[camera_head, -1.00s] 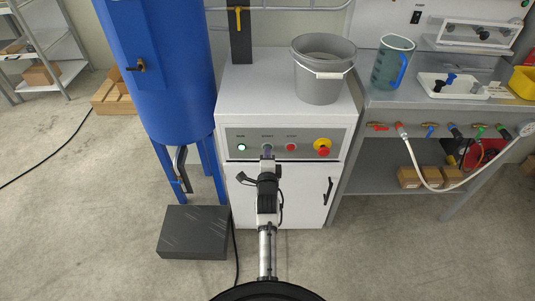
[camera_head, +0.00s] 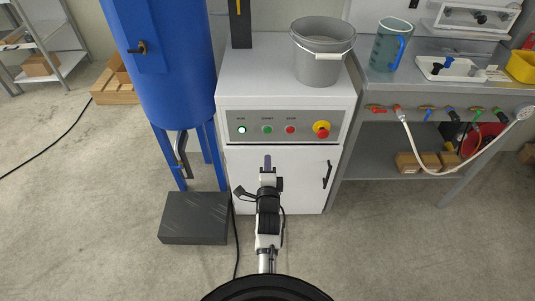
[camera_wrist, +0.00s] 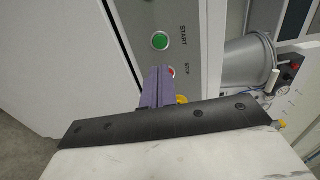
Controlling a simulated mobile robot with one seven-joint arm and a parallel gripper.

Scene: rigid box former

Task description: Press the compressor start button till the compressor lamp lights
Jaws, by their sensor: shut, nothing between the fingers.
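The white compressor cabinet has a grey control panel (camera_head: 305,118) across its upper front. At its left the RUN lamp (camera_head: 241,130) glows bright whitish green. Beside it are the green START button (camera_head: 267,129) and the red STOP button (camera_head: 290,130). My gripper (camera_head: 267,162) is below the START button in the head view, apart from it, with its fingers together and empty. In the wrist view the purple fingers (camera_wrist: 154,86) are shut, and the START button (camera_wrist: 160,40) is uncovered beyond their tips. The STOP button (camera_wrist: 171,72) is partly hidden by the fingers.
A yellow and red emergency stop (camera_head: 322,130) sits at the panel's right. A grey bucket (camera_head: 320,68) stands on the cabinet. A blue tank (camera_head: 165,70) is at left, with a dark block (camera_head: 194,218) on the floor. A workbench (camera_head: 440,97) stands at right.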

